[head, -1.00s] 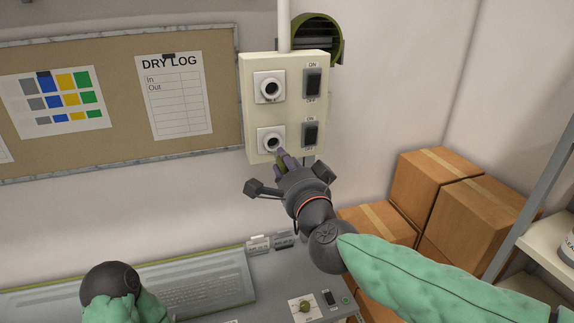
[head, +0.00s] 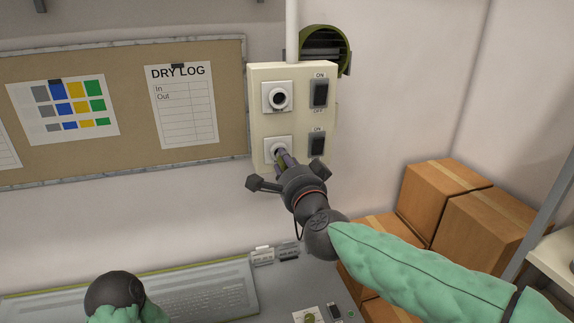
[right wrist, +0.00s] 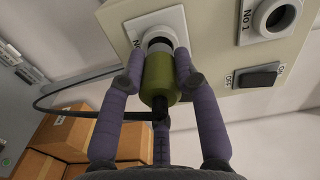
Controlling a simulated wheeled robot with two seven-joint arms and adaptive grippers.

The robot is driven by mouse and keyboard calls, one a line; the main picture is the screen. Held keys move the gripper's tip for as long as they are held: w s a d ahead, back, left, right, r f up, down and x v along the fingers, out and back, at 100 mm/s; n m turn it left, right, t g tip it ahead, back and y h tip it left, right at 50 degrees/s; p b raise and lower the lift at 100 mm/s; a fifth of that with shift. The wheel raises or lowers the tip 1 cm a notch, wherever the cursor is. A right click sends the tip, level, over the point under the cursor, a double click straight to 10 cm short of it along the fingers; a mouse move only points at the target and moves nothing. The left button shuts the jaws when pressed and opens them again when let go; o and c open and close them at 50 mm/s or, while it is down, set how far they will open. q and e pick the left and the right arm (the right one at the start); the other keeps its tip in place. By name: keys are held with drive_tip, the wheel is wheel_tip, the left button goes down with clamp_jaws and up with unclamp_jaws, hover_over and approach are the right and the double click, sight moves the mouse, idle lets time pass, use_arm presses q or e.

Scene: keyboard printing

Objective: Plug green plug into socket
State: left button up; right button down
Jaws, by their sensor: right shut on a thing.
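The green plug (right wrist: 158,82) is held between the purple fingers of my right gripper (right wrist: 157,80), with a dark cable running from its back. Its pale front end is at the mouth of a round white socket (right wrist: 181,24). I cannot tell how deep it sits. In the head view my right gripper (head: 284,161) is shut at the lower socket (head: 270,144) of the wall box, and its fingers mostly hide the plug. My left gripper is not visible; only a dark joint and green sleeve of my left arm show at the bottom.
The cream wall box (head: 258,122) also has an upper socket (head: 278,97) and two black switches at its right. A pinboard (head: 130,150) hangs to the left. Cardboard boxes (head: 485,228) are stacked to the right. A keyboard-like panel (head: 200,290) lies below.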

drive_tip(key=shift+w+a, duration=0.15)
drive_tip(key=shift+w, duration=0.4)
idle(1.8)
drive_tip(key=shift+w+a, duration=0.1)
drive_tip(key=shift+w, duration=0.4)
idle(1.0)
drive_tip(key=c, duration=0.8)
unclamp_jaws()
drive_tip(key=shift+w, duration=0.1)
drive_tip(key=shift+c, duration=0.2)
drive_tip(key=v, duration=0.6)
drive_tip(key=v, duration=1.2)
